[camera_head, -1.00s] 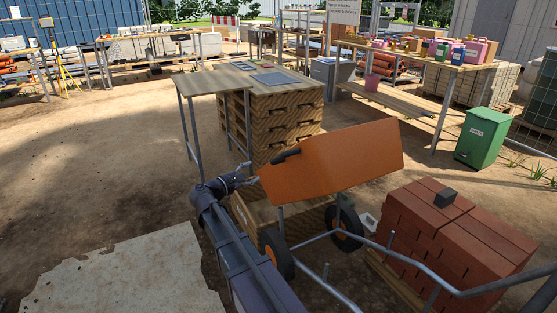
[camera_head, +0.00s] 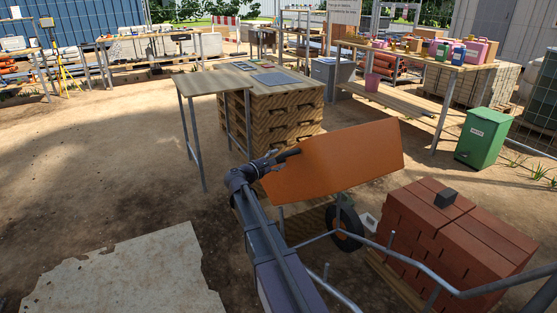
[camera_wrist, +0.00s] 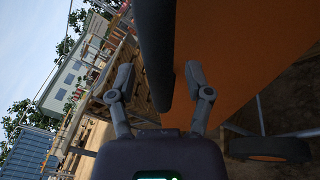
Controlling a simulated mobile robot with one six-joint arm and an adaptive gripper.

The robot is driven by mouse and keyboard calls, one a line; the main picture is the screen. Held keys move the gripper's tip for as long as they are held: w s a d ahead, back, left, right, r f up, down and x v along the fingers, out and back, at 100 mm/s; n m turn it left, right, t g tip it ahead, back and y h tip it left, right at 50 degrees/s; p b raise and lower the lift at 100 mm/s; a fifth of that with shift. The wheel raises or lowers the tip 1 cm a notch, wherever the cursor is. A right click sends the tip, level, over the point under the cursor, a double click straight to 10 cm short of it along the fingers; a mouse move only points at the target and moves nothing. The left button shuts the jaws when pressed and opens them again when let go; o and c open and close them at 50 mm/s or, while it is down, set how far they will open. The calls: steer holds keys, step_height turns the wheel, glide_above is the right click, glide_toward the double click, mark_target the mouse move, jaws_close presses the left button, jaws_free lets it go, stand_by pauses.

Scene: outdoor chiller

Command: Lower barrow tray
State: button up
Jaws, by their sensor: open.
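The orange barrow tray (camera_head: 345,163) is tilted up on its tubular frame. A black handle (camera_head: 288,155) sticks out at its left edge. In the wrist view the tray (camera_wrist: 245,60) fills the right side, and the dark handle (camera_wrist: 154,40) comes down between my fingers. My gripper (camera_head: 268,163) is at the handle, left of the tray. In the wrist view my gripper (camera_wrist: 158,75) is open, with one finger on each side of the handle. I cannot tell whether either finger touches it. My arm hides part of the frame and one wheel.
A brick stack (camera_head: 455,235) stands right of the barrow's wheel (camera_head: 346,228). A pallet stack (camera_head: 280,118) with a tabletop is behind it. A green bin (camera_head: 482,137) stands at the right. A pale slab (camera_head: 125,280) lies front left; the dirt at left is clear.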

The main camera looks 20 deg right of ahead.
steer(key=shift+d, duration=0.3)
steer(key=shift+c, duration=0.3)
jaws_close()
